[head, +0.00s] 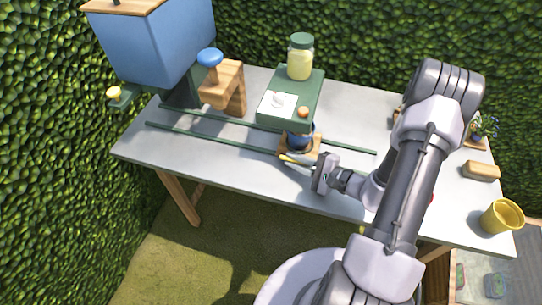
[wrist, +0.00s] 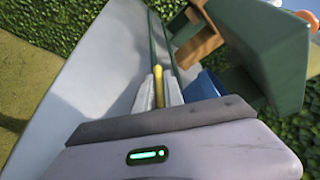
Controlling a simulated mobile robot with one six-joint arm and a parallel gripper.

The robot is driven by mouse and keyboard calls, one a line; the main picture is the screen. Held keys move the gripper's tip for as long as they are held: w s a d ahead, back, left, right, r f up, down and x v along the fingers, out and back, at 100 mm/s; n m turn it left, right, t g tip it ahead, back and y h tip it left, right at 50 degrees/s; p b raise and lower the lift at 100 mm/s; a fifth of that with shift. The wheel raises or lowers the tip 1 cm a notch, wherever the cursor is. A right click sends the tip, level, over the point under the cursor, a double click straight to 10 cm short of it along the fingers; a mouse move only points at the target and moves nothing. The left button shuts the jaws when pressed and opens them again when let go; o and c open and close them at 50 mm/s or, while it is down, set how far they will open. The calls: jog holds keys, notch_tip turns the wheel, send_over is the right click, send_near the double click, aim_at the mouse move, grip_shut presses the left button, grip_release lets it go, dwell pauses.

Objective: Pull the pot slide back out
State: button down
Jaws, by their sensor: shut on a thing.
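The pot slide (head: 312,150) is a wooden carrier on two green rails (head: 222,140) that run across the table. A blue pot (head: 299,139) stands on it, under the front of a green dispenser box (head: 290,106). In the wrist view the blue pot (wrist: 208,86) is partly hidden by my gripper. A yellow handle (wrist: 158,86) reaches out from the slide's left side. My gripper (head: 302,168) is shut on this handle, its fingers on both sides in the wrist view (wrist: 158,94).
A blue hopper (head: 155,45) and a wooden press with a blue knob (head: 210,57) stand at the left. A jar (head: 300,58) sits on the green box. A yellow cup (head: 502,216) and wooden block (head: 481,171) are at right. The rails left of the slide are clear.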

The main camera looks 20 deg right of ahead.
jog(key=shift+s+d, duration=0.45)
jog(key=shift+d, duration=0.2)
jog(key=shift+s+d, duration=0.45)
jog(key=shift+d, duration=0.15)
jog(key=c, duration=1.5)
grip_release()
jog(key=shift+o, duration=0.2)
jog(key=p+v, duration=0.3)
jog(key=v, duration=1.3)
jog(key=shift+s+r+p, duration=0.15)
jog(key=shift+r+p, duration=0.05)
jog(key=shift+p, duration=0.2)
jog(key=shift+s+d, duration=0.3)
jog(key=shift+s, duration=0.15)
